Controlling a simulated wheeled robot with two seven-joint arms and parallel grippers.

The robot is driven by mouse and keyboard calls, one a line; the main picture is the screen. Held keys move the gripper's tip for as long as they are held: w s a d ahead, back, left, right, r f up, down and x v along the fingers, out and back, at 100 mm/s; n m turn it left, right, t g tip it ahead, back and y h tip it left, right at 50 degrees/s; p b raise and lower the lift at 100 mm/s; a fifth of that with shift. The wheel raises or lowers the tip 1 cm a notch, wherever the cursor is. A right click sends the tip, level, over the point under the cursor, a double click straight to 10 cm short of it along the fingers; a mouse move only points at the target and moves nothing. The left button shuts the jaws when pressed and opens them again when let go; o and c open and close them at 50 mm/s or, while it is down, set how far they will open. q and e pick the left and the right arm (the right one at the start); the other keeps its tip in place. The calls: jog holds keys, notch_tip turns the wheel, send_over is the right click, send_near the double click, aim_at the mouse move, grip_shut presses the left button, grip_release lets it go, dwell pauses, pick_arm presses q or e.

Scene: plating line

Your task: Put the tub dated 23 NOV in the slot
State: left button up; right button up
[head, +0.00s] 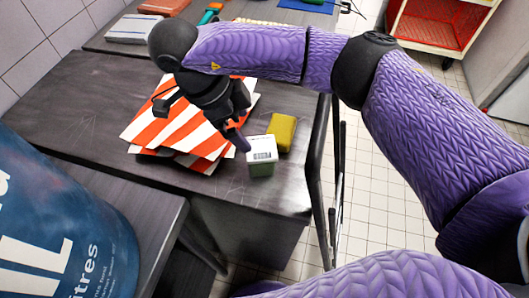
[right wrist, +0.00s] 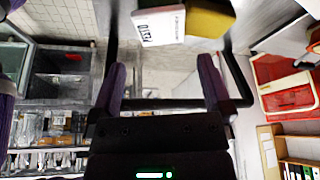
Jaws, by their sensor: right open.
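A small pale green tub with a white, printed top (head: 262,150) stands near the front right corner of the dark table. In the right wrist view its white printed face (right wrist: 158,25) is at the top; I cannot read a date on it. My right gripper (right wrist: 160,85) is open and empty, its purple fingers apart and pointing towards the tub's side of the picture. In the head view its dark body is over the striped sheets, with one purple finger close beside the tub; I cannot tell whether they touch. My left gripper is not in view. I cannot make out the slot.
A yellow block-like item (head: 282,131) is right behind the tub. Orange-and-white striped sheets (head: 165,130) lie left of it. A large blue drum (head: 70,225) fills the lower left. A red crate (head: 440,22) stands on a cart at the back right. The dark table (head: 75,110) is clear at left.

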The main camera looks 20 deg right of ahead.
aim_at(260, 147)
jog(key=b+x, duration=0.1)
jog(key=x, duration=0.6)
